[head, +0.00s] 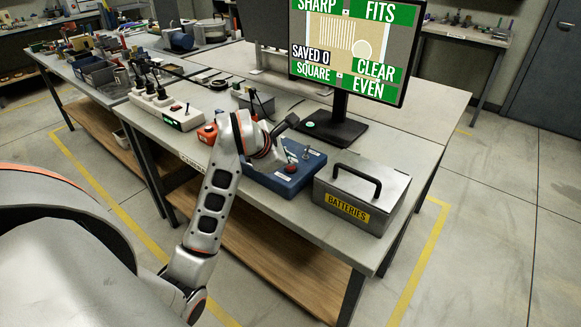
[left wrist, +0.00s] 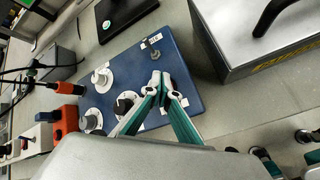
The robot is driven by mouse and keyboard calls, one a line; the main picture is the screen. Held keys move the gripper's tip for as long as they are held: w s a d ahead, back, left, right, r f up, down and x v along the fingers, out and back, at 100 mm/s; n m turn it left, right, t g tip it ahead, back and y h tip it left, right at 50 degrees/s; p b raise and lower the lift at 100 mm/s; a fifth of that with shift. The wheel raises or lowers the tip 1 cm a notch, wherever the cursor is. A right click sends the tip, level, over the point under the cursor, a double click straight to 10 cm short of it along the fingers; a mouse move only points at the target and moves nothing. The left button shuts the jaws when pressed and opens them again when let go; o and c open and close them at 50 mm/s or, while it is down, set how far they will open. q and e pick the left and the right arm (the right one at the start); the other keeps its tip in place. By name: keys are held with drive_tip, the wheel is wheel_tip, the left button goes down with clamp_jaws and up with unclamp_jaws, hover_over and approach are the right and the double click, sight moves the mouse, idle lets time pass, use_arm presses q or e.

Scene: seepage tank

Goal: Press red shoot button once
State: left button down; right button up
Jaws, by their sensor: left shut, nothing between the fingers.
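A blue control box (head: 292,184) sits on the grey workbench, with a red button (head: 291,169) on its top near the front edge. My left gripper (head: 280,160) is over the box, close to the red button in the head view, and looks empty. In the left wrist view its closed fingertips (left wrist: 161,79) lie over the panel of the blue box (left wrist: 128,52). The red button cannot be made out there, and the fingers cover part of the panel. I cannot tell whether the fingertips touch the panel. My right gripper is not in view.
A grey metal battery box (head: 362,192) with a black handle stands right of the control box. A monitor (head: 352,45) behind reads "SAVED 0". A white power strip (head: 166,110) and an orange connector (head: 207,133) lie to the left.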

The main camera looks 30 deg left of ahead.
sight(289, 168)
use_arm(q)
drive_tip(key=shift+f, duration=0.3)
idle(0.6)
drive_tip(key=shift+r, duration=0.15)
drive_tip(key=shift+r+p, duration=0.4)
drive_tip(key=shift+r, duration=0.2)
drive_tip(key=shift+r, duration=0.1)
drive_tip(key=shift+r+p, duration=0.9)
drive_tip(key=shift+r, duration=0.05)
wheel_tip(289, 168, up, 4)
drive_tip(key=p, duration=0.3)
drive_tip(key=shift+p, duration=0.3)
